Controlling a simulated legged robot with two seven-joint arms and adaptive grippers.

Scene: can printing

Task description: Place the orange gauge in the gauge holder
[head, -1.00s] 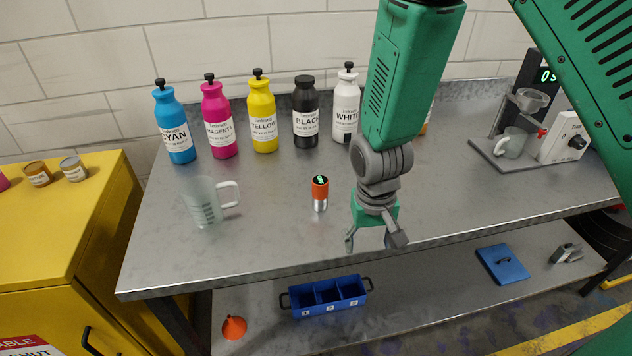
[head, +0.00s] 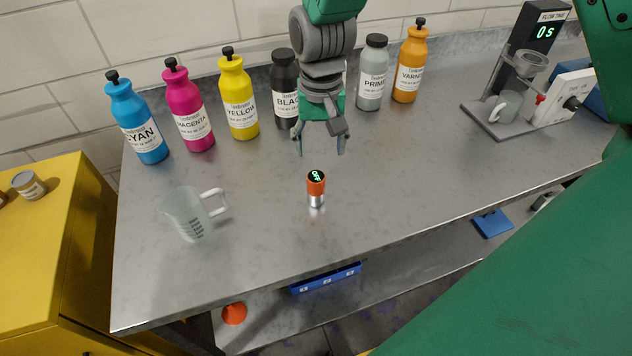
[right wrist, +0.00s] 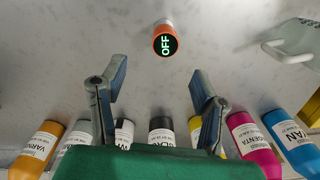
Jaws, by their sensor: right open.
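The orange gauge (head: 316,184) stands upright on the metal bench, with a silver lower part and a dark top that reads OFF. It also shows in the right wrist view (right wrist: 165,42), beyond the fingertips. My right gripper (head: 320,150) is open and empty, pointing down behind the gauge and apart from it. Its two spread fingers (right wrist: 157,85) show in the right wrist view with nothing between them. I cannot pick out my left gripper. A blue container (head: 326,279) on the lower shelf is mostly hidden by the bench edge; I cannot tell which thing is the gauge holder.
Several bottles line the back, from cyan (head: 137,117) to varnish (head: 410,64). A clear measuring cup (head: 187,215) stands left of the gauge. A flow-time stand (head: 500,122) is at the right. An orange funnel (head: 234,313) lies below. The bench in front of the gauge is clear.

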